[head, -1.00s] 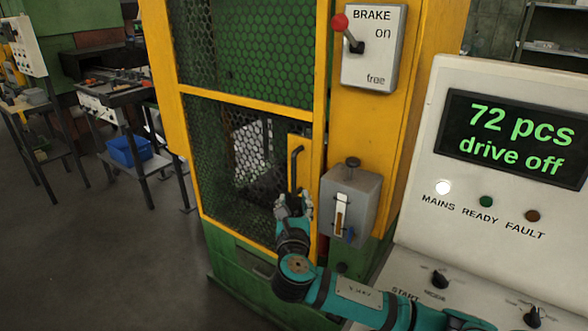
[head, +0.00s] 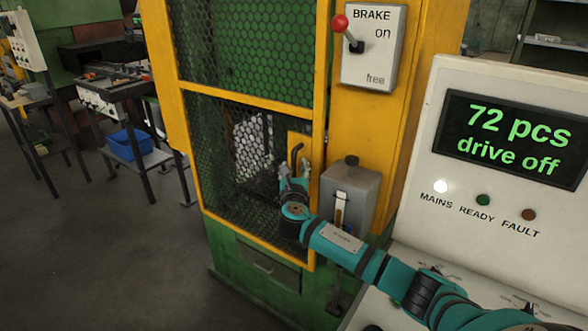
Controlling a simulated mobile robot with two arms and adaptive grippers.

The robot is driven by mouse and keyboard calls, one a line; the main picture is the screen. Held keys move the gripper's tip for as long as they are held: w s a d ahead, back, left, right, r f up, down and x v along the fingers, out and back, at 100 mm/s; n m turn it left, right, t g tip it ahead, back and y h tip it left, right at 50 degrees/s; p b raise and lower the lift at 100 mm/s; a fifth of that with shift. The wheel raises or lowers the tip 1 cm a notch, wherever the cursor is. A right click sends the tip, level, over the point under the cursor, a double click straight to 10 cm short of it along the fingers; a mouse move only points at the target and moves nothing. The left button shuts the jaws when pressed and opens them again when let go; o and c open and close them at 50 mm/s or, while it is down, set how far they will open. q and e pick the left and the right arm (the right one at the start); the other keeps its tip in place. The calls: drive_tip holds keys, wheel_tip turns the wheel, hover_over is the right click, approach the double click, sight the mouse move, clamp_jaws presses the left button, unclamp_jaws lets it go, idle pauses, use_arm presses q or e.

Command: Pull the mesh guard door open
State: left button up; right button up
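The mesh guard door (head: 250,103) is a yellow frame with dark hexagonal mesh on the front of the green and yellow machine, and it looks shut. Its dark bar handle (head: 296,153) stands on a yellow plate at the door's right edge. My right gripper (head: 294,168) is at the lower part of the handle, with its fingers apart on either side of the bar. I cannot tell if they touch it; the handle's lower end is hidden by the gripper. My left gripper is not in view.
A grey latch box (head: 350,185) is mounted just right of the handle, close to my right gripper. A brake lever panel (head: 373,45) is above it. A control console (head: 480,190) stands at the right. The floor (head: 100,245) on the left is clear.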

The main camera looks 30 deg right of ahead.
clamp_jaws()
idle(0.6)
